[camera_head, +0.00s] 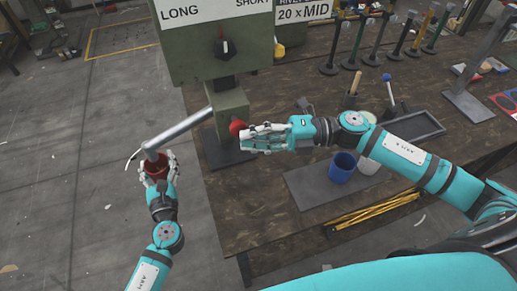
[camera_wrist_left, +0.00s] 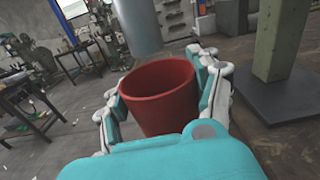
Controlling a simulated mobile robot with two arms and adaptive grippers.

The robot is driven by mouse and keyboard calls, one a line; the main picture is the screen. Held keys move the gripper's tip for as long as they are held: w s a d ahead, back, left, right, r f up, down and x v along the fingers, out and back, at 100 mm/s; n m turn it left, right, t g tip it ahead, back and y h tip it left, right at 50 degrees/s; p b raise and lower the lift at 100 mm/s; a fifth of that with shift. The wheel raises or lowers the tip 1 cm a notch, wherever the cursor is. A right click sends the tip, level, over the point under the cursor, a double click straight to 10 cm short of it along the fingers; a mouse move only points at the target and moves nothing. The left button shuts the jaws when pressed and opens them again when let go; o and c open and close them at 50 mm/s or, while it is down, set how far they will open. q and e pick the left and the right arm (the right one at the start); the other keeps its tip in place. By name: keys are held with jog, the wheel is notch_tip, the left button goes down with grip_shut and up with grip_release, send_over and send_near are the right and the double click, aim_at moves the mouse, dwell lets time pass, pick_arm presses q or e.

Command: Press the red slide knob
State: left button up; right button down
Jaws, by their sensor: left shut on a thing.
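The red slide knob (camera_head: 237,127) sticks out from the lower part of a green press (camera_head: 228,60). My right gripper (camera_head: 246,137) is just right of the knob with its fingertips at or very near it; I cannot tell whether they touch, or how far its fingers are apart. My left gripper (camera_head: 157,168) is shut on a red cup (camera_head: 156,171), held upright below the end of a slanted metal tube (camera_head: 180,129) from the press. In the left wrist view the red cup (camera_wrist_left: 160,97) sits between both fingers, the tube above it; its bottom is hidden.
The press stands on a dark base plate on the wooden table (camera_head: 262,205). A blue cup (camera_head: 342,168) and a whitish cup (camera_head: 369,164) stand on a grey mat (camera_head: 308,186) below my right arm. A grey tray (camera_head: 415,126) lies behind that arm. Yellow rods (camera_head: 375,210) lie near the front edge.

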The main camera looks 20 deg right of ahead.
aim_at(160, 176)
jog(key=shift+w, duration=0.1)
pick_arm(q)
jog(key=shift+w, duration=0.1)
pick_arm(e)
jog(key=s+d, duration=0.6)
jog(key=d, duration=0.3)
jog(key=shift+s+d, duration=0.3)
jog(key=shift+d, duration=0.05)
dwell(0.5)
pick_arm(q)
jog(key=shift+s+f, duration=0.15)
jog(key=shift+s, duration=0.95)
jog(key=shift+s+f, duration=0.1)
jog(key=shift+s, duration=1)
jog(key=shift+s+f, duration=0.15)
jog(key=shift+s, duration=1.3)
jog(key=shift+s+f, duration=0.1)
jog(key=shift+s, duration=1.3)
pick_arm(e)
jog(key=shift+f, duration=0.1)
